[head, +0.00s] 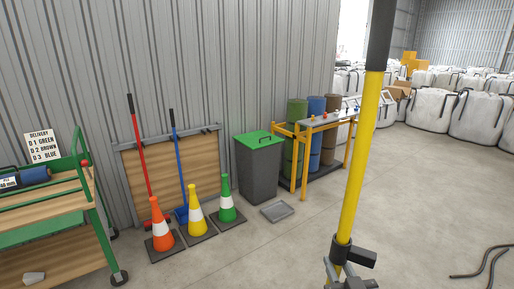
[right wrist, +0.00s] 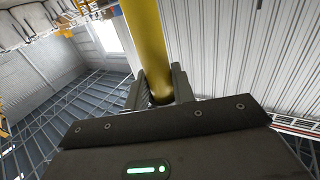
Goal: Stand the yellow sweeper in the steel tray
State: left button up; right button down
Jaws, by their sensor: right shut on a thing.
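The yellow sweeper (head: 357,155) shows as a long yellow pole with a black upper grip, near and right of centre in the head view. It stands nearly upright, leaning slightly. My right gripper (head: 345,262) is shut around the lower visible part of the pole. In the right wrist view the yellow pole (right wrist: 146,45) runs between the two fingers (right wrist: 160,92). The sweeper's head is out of view. The steel tray (head: 277,211) is a shallow grey tray on the floor, empty, well beyond the gripper to the left. My left gripper is not in view.
A grey bin with a green lid (head: 259,165) stands behind the tray. Orange, yellow and green cones (head: 197,215) stand left of it, before a red and a blue tool on a wall rack. A yellow-framed stand (head: 301,160) is right of the bin. A dark hose (head: 488,262) lies at right.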

aim_at(275, 211)
jog(key=z, duration=0.1)
jog(key=i, duration=3.25)
jog(key=u, duration=0.45)
jog(key=i, duration=0.55)
jog(key=u, duration=0.1)
